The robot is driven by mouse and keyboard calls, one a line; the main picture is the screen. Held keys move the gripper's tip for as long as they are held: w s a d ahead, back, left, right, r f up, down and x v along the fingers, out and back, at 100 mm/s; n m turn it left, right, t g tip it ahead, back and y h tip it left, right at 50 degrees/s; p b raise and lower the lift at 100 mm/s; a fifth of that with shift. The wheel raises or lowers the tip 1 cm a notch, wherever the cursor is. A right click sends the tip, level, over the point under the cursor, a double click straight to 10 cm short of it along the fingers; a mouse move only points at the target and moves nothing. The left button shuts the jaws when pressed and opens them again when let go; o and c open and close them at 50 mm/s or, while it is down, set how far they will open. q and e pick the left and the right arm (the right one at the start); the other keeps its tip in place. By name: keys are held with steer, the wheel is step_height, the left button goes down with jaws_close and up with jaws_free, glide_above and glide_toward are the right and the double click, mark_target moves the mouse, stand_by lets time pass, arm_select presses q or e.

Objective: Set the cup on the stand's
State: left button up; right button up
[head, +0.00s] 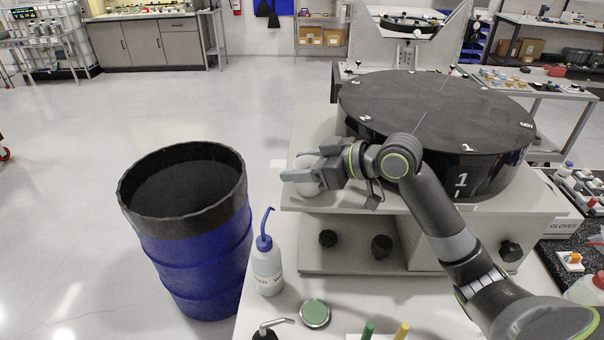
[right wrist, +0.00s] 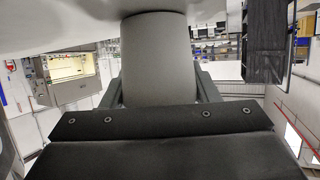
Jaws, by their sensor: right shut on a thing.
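My right gripper (head: 304,174) is at the left front corner of the white stand (head: 350,240). It is shut on a pale, rounded thing (head: 308,188), which seems to be the cup; the fingers hide much of it. In the right wrist view a grey cylinder (right wrist: 160,58) stands between the dark fingers, under a wide pale surface (right wrist: 60,22). I cannot tell whether the held thing touches the stand. A large black disc (head: 430,105) with white numbers sits on the stand, to the right of the gripper. My left gripper is not in view.
A blue drum (head: 205,250) with a dark rim stands on the floor at left. A wash bottle (head: 267,268), a green-topped round thing (head: 315,313) and black knobs (head: 381,247) are in front. Cluttered benches are at right. The floor behind the drum is clear.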

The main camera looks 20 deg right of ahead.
steer(key=shift+s+f, duration=0.1)
steer(key=o, duration=1)
steer(key=shift+c, duration=0.2)
